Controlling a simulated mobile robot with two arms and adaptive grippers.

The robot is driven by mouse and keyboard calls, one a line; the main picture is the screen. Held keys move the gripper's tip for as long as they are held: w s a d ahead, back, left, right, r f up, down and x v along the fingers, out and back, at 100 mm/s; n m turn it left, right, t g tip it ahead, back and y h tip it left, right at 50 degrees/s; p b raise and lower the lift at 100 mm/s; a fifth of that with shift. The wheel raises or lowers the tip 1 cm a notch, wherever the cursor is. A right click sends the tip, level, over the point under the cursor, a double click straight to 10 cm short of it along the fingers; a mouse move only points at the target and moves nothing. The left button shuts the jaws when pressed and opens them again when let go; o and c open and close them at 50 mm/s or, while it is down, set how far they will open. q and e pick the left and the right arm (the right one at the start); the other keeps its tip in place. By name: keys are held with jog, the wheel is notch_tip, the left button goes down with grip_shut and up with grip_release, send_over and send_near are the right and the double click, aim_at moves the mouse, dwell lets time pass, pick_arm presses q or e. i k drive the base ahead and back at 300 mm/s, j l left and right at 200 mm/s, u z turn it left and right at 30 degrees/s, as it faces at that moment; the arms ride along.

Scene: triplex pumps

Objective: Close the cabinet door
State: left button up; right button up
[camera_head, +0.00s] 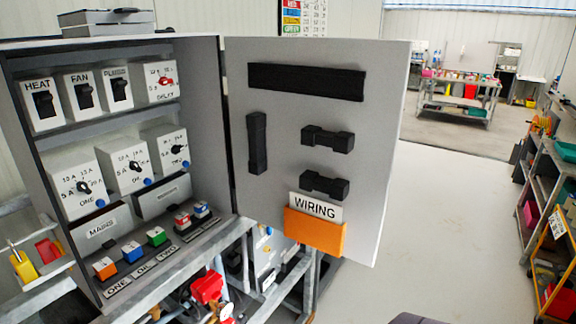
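The grey cabinet (205,130) stands at the left in the head view, with its front open. Its door (375,130) is swung wide open to the right, hinged along the cabinet's right edge. The door's inner face shows, with black fittings, a "WIRING" card (315,207) and an orange pocket (314,231). The door's free edge is at its right side, and nothing touches it there. Neither of my grippers can be made out in this view.
Inside the cabinet are labelled switches (83,97), dials (127,168) and coloured buttons (156,237). A metal frame with a red part (207,288) is below. Shelving (552,215) lines the right wall. The floor (450,220) right of the door is clear.

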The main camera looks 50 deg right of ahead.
aim_at(319, 118)
jog(key=l+u, duration=0.1)
jog(key=l, duration=0.45)
jog(key=l+u, duration=0.1)
jog(key=l, duration=0.5)
jog(key=l+u, duration=0.1)
jog(key=l, duration=0.45)
jog(key=k+l+u, duration=0.1)
jog(key=l, duration=0.45)
jog(key=l+u, duration=0.15)
jog(key=l, duration=0.4)
jog(key=k+l+u, duration=0.1)
jog(key=l, duration=0.45)
jog(key=k, duration=0.05)
